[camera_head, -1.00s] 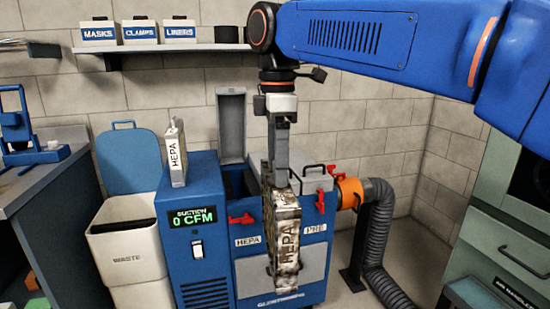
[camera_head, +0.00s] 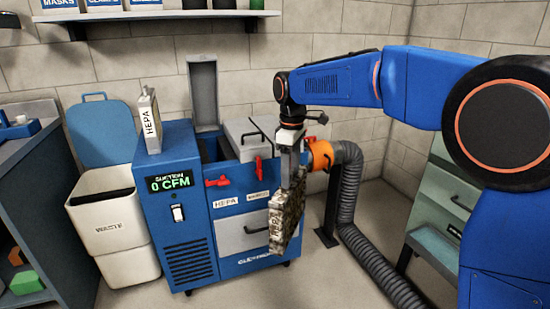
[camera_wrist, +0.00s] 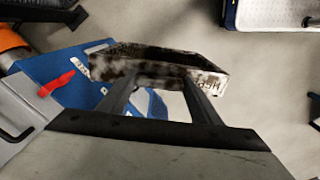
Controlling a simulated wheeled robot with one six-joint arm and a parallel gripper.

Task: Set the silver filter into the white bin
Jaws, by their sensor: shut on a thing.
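My gripper (camera_head: 290,170) is shut on a grimy, dark-stained silver-grey filter (camera_head: 285,218) marked HEPA. The filter hangs upright and tilted below the fingers, in front of the blue machine's right side. In the wrist view the fingers of my gripper (camera_wrist: 158,88) reach to the stained filter (camera_wrist: 150,62), with its lettering at the right end. The white bin (camera_head: 112,228), marked WASTE, stands at the left with its blue lid (camera_head: 102,135) raised and its dark opening showing. My gripper and the filter are well to the right of the bin. The bin's inside is hidden.
The blue suction machine (camera_head: 178,240) stands between the bin and my gripper, its filter bay lid (camera_head: 203,92) raised. A cleaner HEPA filter (camera_head: 149,122) stands on top. A grey hose (camera_head: 350,205) runs down at the right. A workbench (camera_head: 30,160) is at far left.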

